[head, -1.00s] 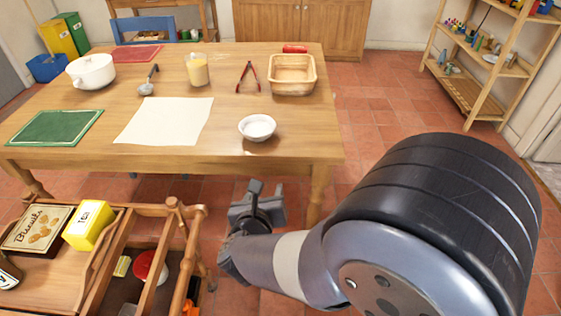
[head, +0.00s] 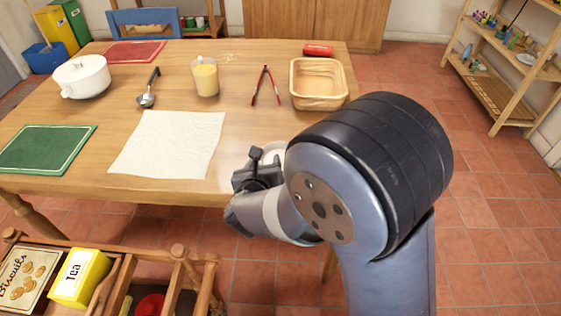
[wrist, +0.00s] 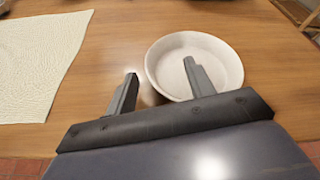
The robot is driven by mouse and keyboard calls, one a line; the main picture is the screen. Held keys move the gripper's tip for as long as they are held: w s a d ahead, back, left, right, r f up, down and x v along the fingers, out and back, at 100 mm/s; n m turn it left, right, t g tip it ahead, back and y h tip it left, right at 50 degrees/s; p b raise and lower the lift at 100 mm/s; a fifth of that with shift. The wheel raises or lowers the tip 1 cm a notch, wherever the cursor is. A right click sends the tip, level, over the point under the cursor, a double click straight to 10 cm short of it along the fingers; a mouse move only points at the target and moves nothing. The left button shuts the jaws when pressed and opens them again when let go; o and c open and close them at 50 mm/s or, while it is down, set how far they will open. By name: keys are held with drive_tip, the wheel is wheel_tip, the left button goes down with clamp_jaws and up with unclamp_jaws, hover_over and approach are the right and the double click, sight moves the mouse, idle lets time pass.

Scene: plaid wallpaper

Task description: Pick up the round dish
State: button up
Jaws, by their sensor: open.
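The round dish (wrist: 219,52) is a small white bowl on the wooden table. In the wrist view it lies just ahead of my gripper (wrist: 161,70), whose two fingers are apart with nothing between them but bare table and the dish's left rim. The right finger overlaps the dish's inside in the picture; the left finger is to the left of it. I cannot tell whether either finger touches it. In the head view my gripper (head: 259,158) hides most of the dish, and only a piece of its rim (head: 276,147) shows.
A cream cloth (head: 168,143) lies left of the dish. A trolley (head: 190,262) stands at front left.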

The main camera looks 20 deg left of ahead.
drive_tip(key=x, duration=0.2)
drive_tip(key=shift+w+f, duration=0.1)
drive_tip(key=shift+w, duration=0.15)
drive_tip(key=shift+s, duration=0.1)
drive_tip(key=c, duration=1)
drive_tip(key=shift+f, duration=0.1)
clamp_jaws()
